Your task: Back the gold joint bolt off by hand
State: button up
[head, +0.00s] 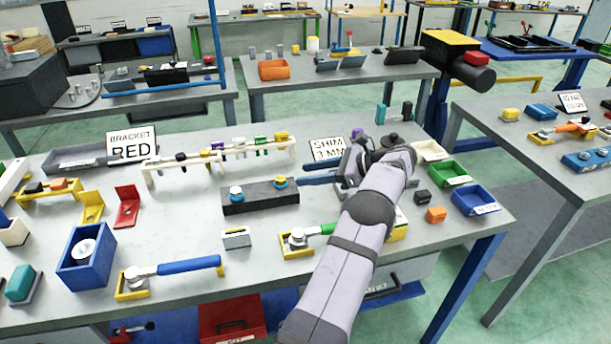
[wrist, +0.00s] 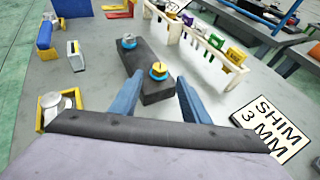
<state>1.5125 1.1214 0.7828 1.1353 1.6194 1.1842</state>
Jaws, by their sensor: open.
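The gold joint bolt (head: 280,182) sits upright on a blue collar near the right end of a dark block (head: 261,203). In the wrist view the gold bolt (wrist: 158,69) shows between and just beyond my fingertips. A second bolt, silver on blue (head: 236,191), stands at the block's other end and also shows in the wrist view (wrist: 128,41). My gripper (head: 302,174) is open and empty, its blue fingers pointing at the gold bolt from the right. In the wrist view my gripper (wrist: 160,77) has one finger on each side. I see no contact with the bolt.
A cream rack with coloured clips (head: 220,155) stands behind the block. A "SHIM 3 MM" sign (wrist: 268,125) stands close to my gripper. A small grey block (head: 236,238) and a yellow fixture with a green handle (head: 296,245) lie in front. Bare tabletop surrounds the dark block.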

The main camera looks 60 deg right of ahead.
aim_at(278, 180)
jog(key=shift+w, duration=0.1)
